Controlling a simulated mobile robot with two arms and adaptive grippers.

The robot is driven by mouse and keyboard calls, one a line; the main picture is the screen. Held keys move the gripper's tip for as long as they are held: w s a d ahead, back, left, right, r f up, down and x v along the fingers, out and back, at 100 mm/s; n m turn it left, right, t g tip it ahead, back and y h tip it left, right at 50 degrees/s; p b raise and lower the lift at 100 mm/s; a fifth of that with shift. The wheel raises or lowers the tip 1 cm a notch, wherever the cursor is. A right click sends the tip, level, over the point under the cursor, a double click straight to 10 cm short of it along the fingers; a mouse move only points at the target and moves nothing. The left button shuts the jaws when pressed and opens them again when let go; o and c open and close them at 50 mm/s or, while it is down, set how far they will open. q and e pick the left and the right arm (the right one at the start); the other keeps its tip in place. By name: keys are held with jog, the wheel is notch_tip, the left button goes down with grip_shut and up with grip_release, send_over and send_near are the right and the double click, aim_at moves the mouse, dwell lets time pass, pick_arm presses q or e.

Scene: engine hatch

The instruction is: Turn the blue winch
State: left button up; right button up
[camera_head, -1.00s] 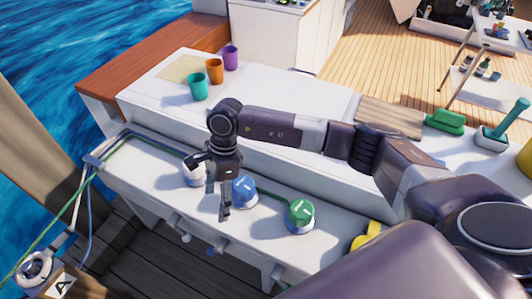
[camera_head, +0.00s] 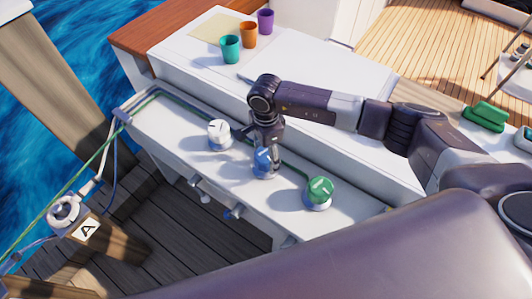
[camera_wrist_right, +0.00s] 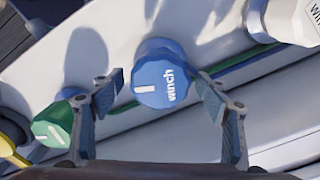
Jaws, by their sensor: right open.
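The blue winch (camera_head: 264,164) stands on the white ledge between the white and green winches, partly hidden behind my right gripper in the head view. In the right wrist view the blue winch (camera_wrist_right: 162,80) shows its "winch" lettering and a white mark. My right gripper (camera_head: 265,160) points down at the blue winch from above. In the wrist view its two open fingers (camera_wrist_right: 160,95) stand on either side of the knob, with gaps visible. My left gripper is not in view.
A white winch (camera_head: 219,134) stands to the left and a green winch (camera_head: 318,191) to the right on the same ledge. A green rope (camera_head: 180,101) runs along the ledge. Teal (camera_head: 230,49), orange (camera_head: 249,35) and purple (camera_head: 266,21) cups stand on the upper surface.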

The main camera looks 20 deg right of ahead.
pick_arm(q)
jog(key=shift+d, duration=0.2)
pick_arm(e)
jog(key=shift+c, duration=0.3)
jog(key=shift+c, duration=1.2)
jog(key=c, duration=0.9)
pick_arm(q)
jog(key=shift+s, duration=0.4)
pick_arm(e)
jog(key=shift+o, duration=0.2)
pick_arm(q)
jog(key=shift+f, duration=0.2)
pick_arm(e)
jog(key=m+b, duration=0.2)
jog(key=m, duration=0.1)
jog(key=shift+w+m, duration=0.1)
jog(key=shift+m, duration=0.2)
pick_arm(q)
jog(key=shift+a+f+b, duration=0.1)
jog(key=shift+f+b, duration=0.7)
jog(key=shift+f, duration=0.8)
pick_arm(e)
jog(key=shift+m, duration=2.2)
